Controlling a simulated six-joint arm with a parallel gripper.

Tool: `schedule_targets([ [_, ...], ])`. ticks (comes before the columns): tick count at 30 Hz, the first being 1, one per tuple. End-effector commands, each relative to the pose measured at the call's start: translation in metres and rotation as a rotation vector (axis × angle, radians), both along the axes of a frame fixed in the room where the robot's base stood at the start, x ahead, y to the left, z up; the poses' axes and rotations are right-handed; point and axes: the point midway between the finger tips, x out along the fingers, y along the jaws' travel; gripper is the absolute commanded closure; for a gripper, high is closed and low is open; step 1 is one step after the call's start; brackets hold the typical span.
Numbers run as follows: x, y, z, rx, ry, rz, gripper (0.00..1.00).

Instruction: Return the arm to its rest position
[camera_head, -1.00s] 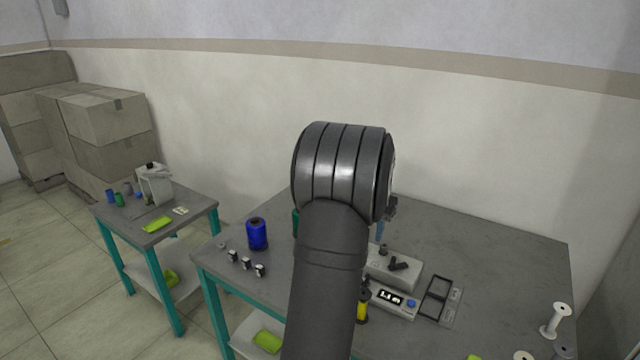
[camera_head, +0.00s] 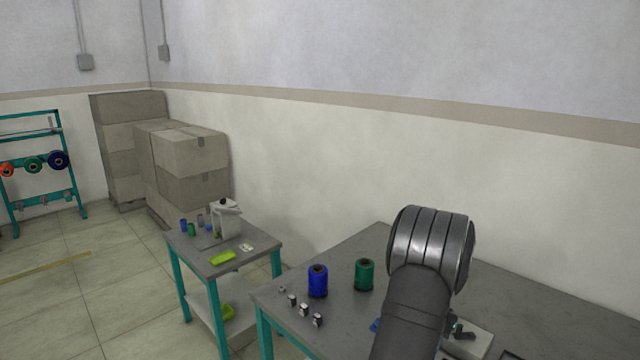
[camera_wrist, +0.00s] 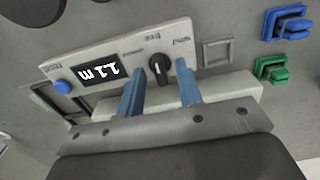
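My gripper (camera_wrist: 158,95) shows in the wrist view with two blue fingers spread apart and nothing between them. It is above the winding machine, whose pale control panel (camera_wrist: 128,62) has a display reading 11 m, a black knob (camera_wrist: 159,68) and a blue button (camera_wrist: 62,87). In the head view my arm rises at the right over the grey work table (camera_head: 345,255) and hides the gripper. A corner of the machine (camera_head: 470,342) shows beside my arm.
A blue spool (camera_head: 318,281) and a green spool (camera_head: 364,274) stand left of my arm, with several small bobbins (camera_head: 304,309) near the table edge. A side table (camera_head: 205,262) is further left. Blue (camera_wrist: 288,23) and green (camera_wrist: 271,69) clips lie beside the panel.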

Motion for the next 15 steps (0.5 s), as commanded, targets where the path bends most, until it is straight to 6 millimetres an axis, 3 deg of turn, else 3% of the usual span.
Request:
schedule_targets([
  [15, 0.0004, -0.0002, 0.0013, -0.001, -0.001, 0.0, 0.67],
])
